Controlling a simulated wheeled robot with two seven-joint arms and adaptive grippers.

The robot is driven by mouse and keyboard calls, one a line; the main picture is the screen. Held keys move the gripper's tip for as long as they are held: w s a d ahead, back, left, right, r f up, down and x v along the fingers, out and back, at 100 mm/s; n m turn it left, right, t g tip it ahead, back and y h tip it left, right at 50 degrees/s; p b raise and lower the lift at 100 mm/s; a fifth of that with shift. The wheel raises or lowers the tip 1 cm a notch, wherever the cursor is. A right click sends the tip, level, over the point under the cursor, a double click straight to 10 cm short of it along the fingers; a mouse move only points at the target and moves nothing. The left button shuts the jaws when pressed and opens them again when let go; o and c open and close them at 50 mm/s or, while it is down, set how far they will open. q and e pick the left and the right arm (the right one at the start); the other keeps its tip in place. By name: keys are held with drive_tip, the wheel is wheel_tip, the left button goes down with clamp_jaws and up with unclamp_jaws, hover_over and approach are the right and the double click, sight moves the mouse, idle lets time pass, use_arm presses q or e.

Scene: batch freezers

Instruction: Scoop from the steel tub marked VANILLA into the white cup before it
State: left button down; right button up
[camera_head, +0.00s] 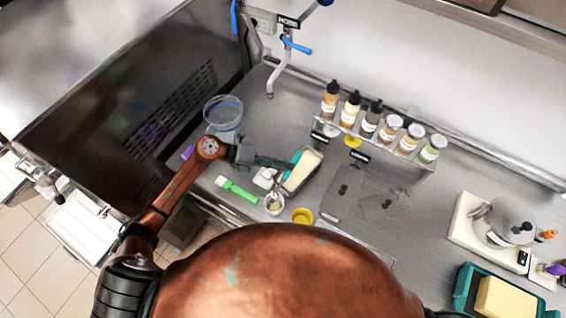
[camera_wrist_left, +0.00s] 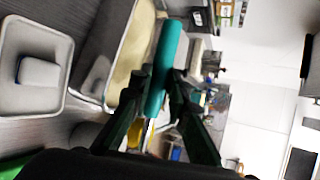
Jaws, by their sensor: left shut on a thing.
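The steel tub (camera_head: 310,177) holds pale cream ice cream, and a small dark sign (camera_head: 325,134) behind it is too small to read. It also shows in the left wrist view (camera_wrist_left: 140,40). My left gripper (camera_head: 290,163) is at the tub's left side, shut on a teal handle (camera_head: 296,156). The handle stands between the fingers in the left wrist view (camera_wrist_left: 160,65); the tool's working end is hidden. The white cup (camera_head: 274,204) stands in front of the tub, below the gripper in the head view. My right gripper is out of view.
A yellow cup (camera_head: 302,216) stands right of the white cup. A green spatula (camera_head: 237,189) lies to the left. A clear container (camera_head: 223,113) stands behind my left arm. Several bottles (camera_head: 371,118) line the back shelf. Clear-lidded wells (camera_head: 388,204) lie to the right.

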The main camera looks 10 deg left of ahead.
sight(291, 172)
use_arm(q)
drive_tip(key=d+m+t+y+p, duration=0.1)
drive_tip(key=y+p, duration=0.2)
drive_tip(key=p, duration=0.2)
drive_tip(key=s+r+m+t+y+p, duration=0.1)
drive_tip(key=y+p, duration=0.1)
drive_tip(key=p, duration=0.4)
drive_tip(key=d+r+m+t+y+p, duration=0.1)
drive_tip(key=y+p, duration=0.2)
drive_tip(key=p, duration=0.3)
drive_tip(key=shift+s+d+r+y, duration=0.15)
drive_tip(key=shift+d+r+y, duration=0.05)
drive_tip(key=shift+d+y, duration=0.15)
drive_tip(key=shift+r+t+y+p, duration=0.3)
drive_tip(key=shift+r+y+p, duration=0.35)
drive_tip(key=shift+r, duration=0.35)
drive_tip(key=shift+s+d+m, duration=0.1)
drive_tip(key=shift+m, duration=0.2)
